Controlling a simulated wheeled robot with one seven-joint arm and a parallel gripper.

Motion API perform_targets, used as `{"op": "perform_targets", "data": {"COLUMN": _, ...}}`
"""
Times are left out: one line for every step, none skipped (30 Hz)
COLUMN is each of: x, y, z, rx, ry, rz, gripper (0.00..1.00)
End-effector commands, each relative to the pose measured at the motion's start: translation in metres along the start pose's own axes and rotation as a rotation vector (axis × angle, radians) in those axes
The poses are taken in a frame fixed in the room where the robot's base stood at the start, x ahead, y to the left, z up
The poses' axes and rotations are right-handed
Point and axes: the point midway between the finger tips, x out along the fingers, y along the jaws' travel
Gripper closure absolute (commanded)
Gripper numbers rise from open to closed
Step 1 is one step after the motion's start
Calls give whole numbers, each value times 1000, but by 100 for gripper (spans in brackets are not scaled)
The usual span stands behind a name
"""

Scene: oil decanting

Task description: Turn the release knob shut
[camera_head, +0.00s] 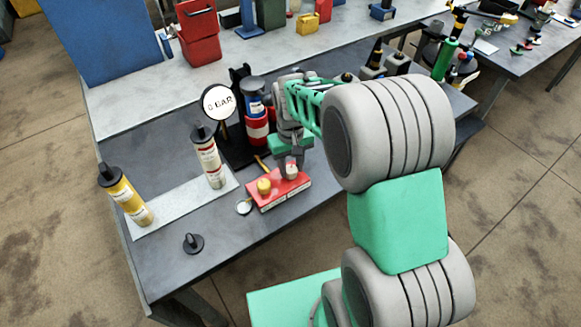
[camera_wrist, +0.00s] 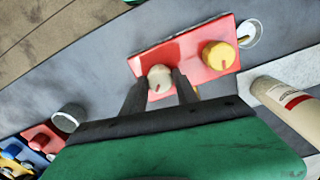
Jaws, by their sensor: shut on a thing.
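A red control box (camera_head: 292,192) lies on the dark bench top near its front edge. It carries a white knob (camera_head: 291,172) and, to the left of it, a yellow knob (camera_head: 264,186). In the wrist view the white knob (camera_wrist: 159,74) sits between my two dark fingers, and the yellow knob (camera_wrist: 217,55) is free to the right, with a small red mark on it. My gripper (camera_wrist: 160,83) is shut on the white knob from above. I cannot tell from any label which knob is the release knob.
A round gauge (camera_head: 219,103) reading 0 BAR stands behind the box. A white bottle (camera_head: 208,160) and a yellow bottle (camera_head: 127,195) stand on a pale strip to the left. A black knob-like piece (camera_head: 193,243) lies in front. A small round dish (camera_head: 243,207) is beside the box.

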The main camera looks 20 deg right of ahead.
Motion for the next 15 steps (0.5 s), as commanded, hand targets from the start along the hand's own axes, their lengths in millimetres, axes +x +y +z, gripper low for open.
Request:
{"op": "perform_targets", "data": {"x": 0, "y": 0, "z": -1, "rx": -44, "ry": 3, "rz": 0, "gripper": 100}}
{"op": "perform_targets", "data": {"x": 0, "y": 0, "z": -1, "rx": -72, "ry": 3, "rz": 0, "gripper": 100}}
{"op": "perform_targets", "data": {"x": 0, "y": 0, "z": -1, "rx": -110, "ry": 3, "rz": 0, "gripper": 100}}
{"op": "perform_targets", "data": {"x": 0, "y": 0, "z": -1, "rx": -139, "ry": 3, "rz": 0, "gripper": 100}}
{"op": "perform_targets", "data": {"x": 0, "y": 0, "z": -1, "rx": -167, "ry": 3, "rz": 0, "gripper": 100}}
{"op": "perform_targets", "data": {"x": 0, "y": 0, "z": -1, "rx": -205, "ry": 3, "rz": 0, "gripper": 100}}
{"op": "perform_targets", "data": {"x": 0, "y": 0, "z": -1, "rx": -234, "ry": 2, "rz": 0, "gripper": 100}}
{"op": "perform_targets", "data": {"x": 0, "y": 0, "z": -1, "rx": -262, "ry": 2, "rz": 0, "gripper": 100}}
{"op": "perform_targets", "data": {"x": 0, "y": 0, "z": -1, "rx": -300, "ry": 2, "rz": 0, "gripper": 100}}
{"op": "perform_targets", "data": {"x": 0, "y": 0, "z": 0, "rx": -328, "ry": 2, "rz": 0, "gripper": 100}}
{"op": "perform_targets", "data": {"x": 0, "y": 0, "z": 0, "rx": -356, "ry": 2, "rz": 0, "gripper": 100}}
{"op": "perform_targets", "data": {"x": 0, "y": 0, "z": 0, "rx": -393, "ry": 2, "rz": 0, "gripper": 100}}
{"op": "perform_targets", "data": {"x": 0, "y": 0, "z": -1, "rx": -420, "ry": 2, "rz": 0, "gripper": 100}}
{"op": "perform_targets", "data": {"x": 0, "y": 0, "z": -1, "rx": -446, "ry": 2, "rz": 0, "gripper": 100}}
{"op": "perform_targets", "data": {"x": 0, "y": 0, "z": -1, "rx": -480, "ry": 2, "rz": 0, "gripper": 100}}
